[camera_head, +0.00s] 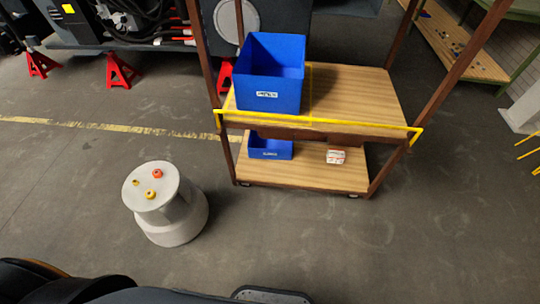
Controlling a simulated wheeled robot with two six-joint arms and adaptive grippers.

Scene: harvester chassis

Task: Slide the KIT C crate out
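A tall blue crate (270,77) stands on the left part of the upper wooden shelf of a brown-framed rack. Its white front label is too small to read, so I cannot tell whether it says KIT C. A smaller, shallow blue bin (270,148) sits on the lower shelf below it, also with a label I cannot read. A yellow bar (318,121) runs along the front edge of the upper shelf, in front of the tall crate. Neither of my grippers is in view.
The upper shelf (355,92) is bare right of the tall crate. A small white-and-red box (335,156) sits on the lower shelf. A grey round step stool (172,210) with small orange and yellow rings stands front left. Floor right of the stool is clear.

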